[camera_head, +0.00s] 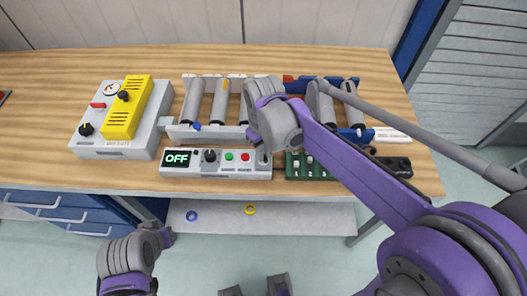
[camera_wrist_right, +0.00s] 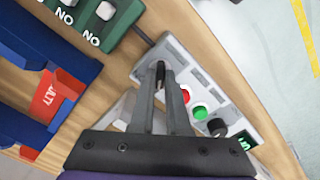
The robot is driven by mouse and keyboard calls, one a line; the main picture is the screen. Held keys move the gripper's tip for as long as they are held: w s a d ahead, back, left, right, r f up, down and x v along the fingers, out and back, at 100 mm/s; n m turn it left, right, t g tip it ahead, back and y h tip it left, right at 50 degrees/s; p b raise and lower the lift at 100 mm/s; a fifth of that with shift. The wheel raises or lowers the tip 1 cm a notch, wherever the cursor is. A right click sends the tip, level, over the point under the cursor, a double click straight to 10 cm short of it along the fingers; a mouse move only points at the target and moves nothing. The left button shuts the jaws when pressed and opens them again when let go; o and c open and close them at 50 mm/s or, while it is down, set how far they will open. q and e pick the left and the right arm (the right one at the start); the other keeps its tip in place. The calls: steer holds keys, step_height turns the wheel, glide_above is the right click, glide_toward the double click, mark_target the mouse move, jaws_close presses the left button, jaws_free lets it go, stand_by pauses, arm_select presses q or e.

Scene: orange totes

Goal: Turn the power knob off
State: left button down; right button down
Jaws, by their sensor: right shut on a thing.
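A grey control box (camera_head: 225,172) lies near the front edge of the table, with a green display (camera_head: 177,158) reading OFF at its left end. A black knob (camera_head: 210,155), a green button (camera_head: 229,156) and a red button (camera_head: 246,157) sit beside the display. My right gripper (camera_wrist_right: 160,80) is over the end of the box away from the display. Its fingers are shut on a small dark control (camera_wrist_right: 159,69) there, mostly hidden between them. The black knob also shows in the right wrist view (camera_wrist_right: 217,127), apart from the fingers. My left arm is low at the left; its fingers are not clear.
A grey box with a yellow block (camera_head: 126,108) stands at the left of the table. Racks with grey cylinders (camera_head: 194,100) stand behind the control box. A dark green switch panel (camera_head: 305,166) is close on its right. Two rings (camera_head: 249,209) lie below the table edge.

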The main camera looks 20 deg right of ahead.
steer(key=shift+n, duration=0.5)
steer(key=c, duration=0.9)
jaws_free()
step_height(320, 180, up, 11)
steer(key=shift+p, duration=0.35)
steer(key=shift+f, duration=0.1)
steer(key=s+d+f+m+t, duration=0.2)
steer(key=s+d+f, duration=0.1)
steer(key=s+f, duration=0.3)
steer(key=s+d+f+m+t, duration=0.3)
steer(key=s+f, duration=0.3)
steer(key=s, duration=0.2)
steer(key=shift+s+d+f+m, duration=0.2)
steer(key=shift+d+m, duration=0.05)
steer(key=shift+m, duration=0.05)
